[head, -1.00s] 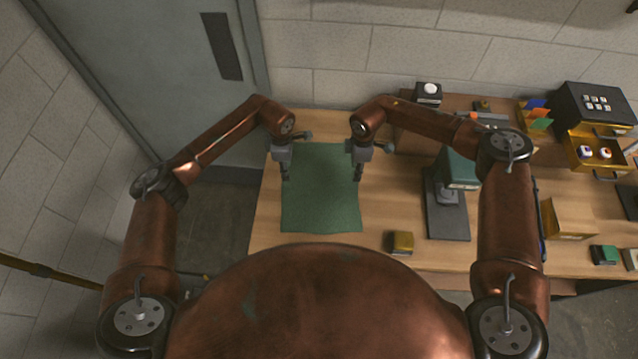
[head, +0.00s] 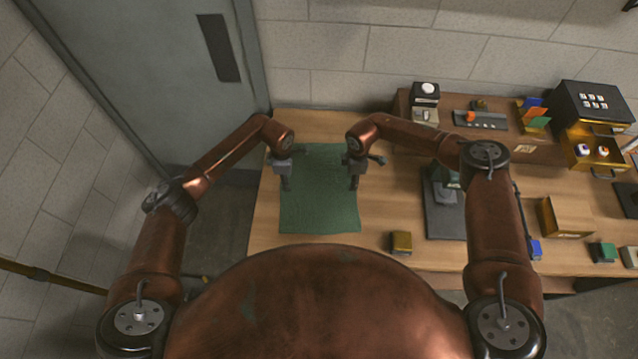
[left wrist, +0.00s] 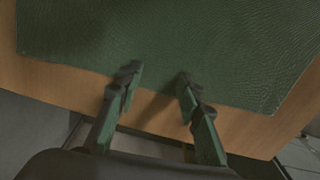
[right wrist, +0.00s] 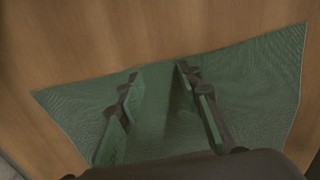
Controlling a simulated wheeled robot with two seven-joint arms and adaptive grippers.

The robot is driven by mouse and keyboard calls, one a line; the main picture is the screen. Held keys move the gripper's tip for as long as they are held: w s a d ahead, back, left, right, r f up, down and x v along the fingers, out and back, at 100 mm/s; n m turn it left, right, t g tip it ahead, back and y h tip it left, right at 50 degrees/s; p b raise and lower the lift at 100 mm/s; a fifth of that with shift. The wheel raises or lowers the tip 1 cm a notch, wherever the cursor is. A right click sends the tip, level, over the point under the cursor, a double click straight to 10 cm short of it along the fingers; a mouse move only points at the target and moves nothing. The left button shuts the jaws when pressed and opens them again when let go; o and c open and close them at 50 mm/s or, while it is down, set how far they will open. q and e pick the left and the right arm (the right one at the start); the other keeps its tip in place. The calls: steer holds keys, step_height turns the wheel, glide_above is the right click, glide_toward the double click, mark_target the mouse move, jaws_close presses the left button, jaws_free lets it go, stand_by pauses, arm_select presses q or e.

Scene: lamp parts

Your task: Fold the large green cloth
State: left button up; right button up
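The large green cloth (head: 322,205) lies spread out on the left part of the wooden table in the head view. My left gripper (head: 286,187) is over its left edge and my right gripper (head: 353,186) over its right edge. In the left wrist view, the open fingers (left wrist: 159,77) straddle the edge of the cloth (left wrist: 235,45), with bare wood beyond. In the right wrist view, the open fingers (right wrist: 157,74) reach the edge of the cloth (right wrist: 255,85). The cloth looks slightly raised or shaded between these fingers. I cannot tell whether the fingertips touch it.
A dark stand (head: 444,215) is farther right, partly behind my right arm. A wooden box (head: 566,217) and a green block (head: 603,252) stand at the right. A raised shelf (head: 515,148) holds small items.

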arm_select(q)
steer(key=shift+f, duration=0.35)
jaws_close()
arm_select(e)
steer(key=shift+s+f, duration=0.1)
steer(key=shift+f, duration=0.2)
jaws_close()
stand_by(0.7)
arm_select(q)
steer(key=shift+r, duration=0.1)
arm_select(e)
steer(key=shift+r, duration=0.1)
